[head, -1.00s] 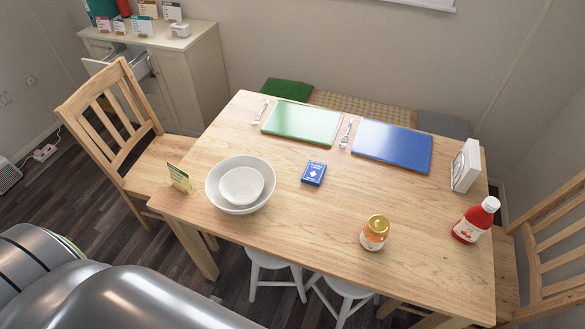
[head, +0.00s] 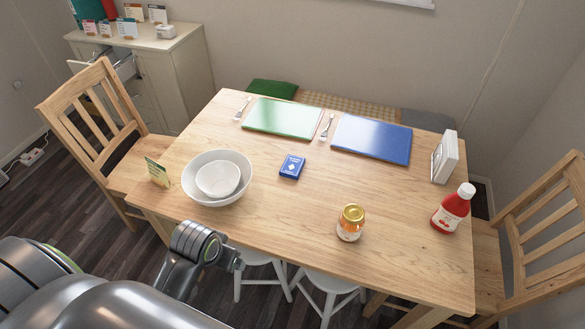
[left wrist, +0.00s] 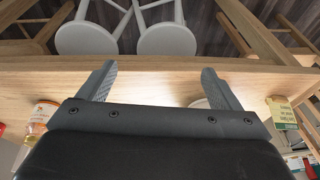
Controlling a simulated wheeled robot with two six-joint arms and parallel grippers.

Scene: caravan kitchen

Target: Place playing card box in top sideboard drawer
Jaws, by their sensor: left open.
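The blue playing card box (head: 291,167) lies flat near the middle of the wooden table (head: 290,215), between the white bowls and the jar. The cream sideboard (head: 170,75) stands at the back left. A drawer (head: 126,68) near its top is pulled open, partly hidden by a chair; its inside is hard to make out. My left gripper (head: 238,262) is at the near table edge, well short of the box. In the left wrist view its fingers (left wrist: 157,82) are spread apart and empty before the table edge. My right gripper is not in view.
White bowls (head: 216,180) and a small upright card (head: 158,172) stand at the table's left. A jar (head: 350,222), a red bottle (head: 452,208) and a white box (head: 445,157) stand rightward. A chair (head: 105,135) stands before the sideboard. White stools (head: 325,284) are under the table.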

